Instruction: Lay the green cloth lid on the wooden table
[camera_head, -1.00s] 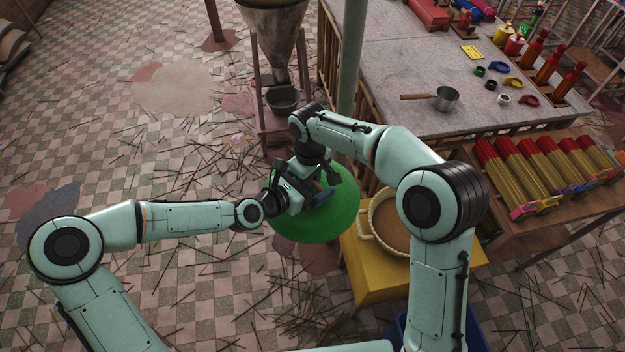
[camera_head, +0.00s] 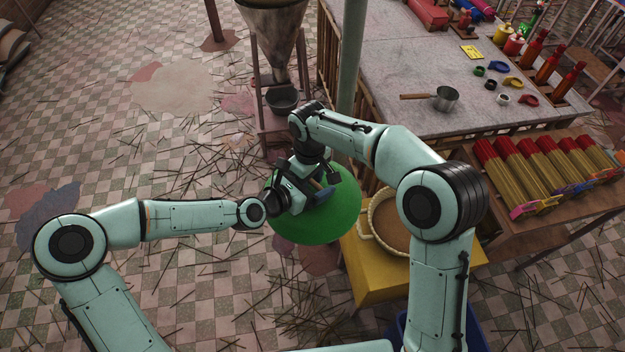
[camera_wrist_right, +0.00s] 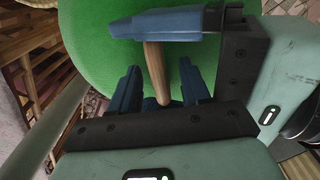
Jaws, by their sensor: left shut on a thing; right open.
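The green cloth lid (camera_head: 318,226), a round disc with a wooden handle (camera_wrist_right: 154,75), is held in the air beside a yellow stand (camera_head: 380,285). My left gripper (camera_head: 318,194) is shut on the handle near the cloth; its blue finger also shows at the top of the right wrist view (camera_wrist_right: 165,24). My right gripper (camera_wrist_right: 158,88) is open, with its blue fingers on either side of the handle's free end. In the head view the two grippers overlap, and the handle is hidden. A brown wooden table (camera_head: 535,232) stands at the right.
A round basket (camera_head: 374,218) with brown contents sits on the yellow stand. Several red-topped bundles (camera_head: 545,165) crowd the wooden table. A grey-topped table (camera_head: 400,70) behind holds a saucepan (camera_head: 446,98) and small rings. A green post (camera_head: 350,60) rises behind the lid.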

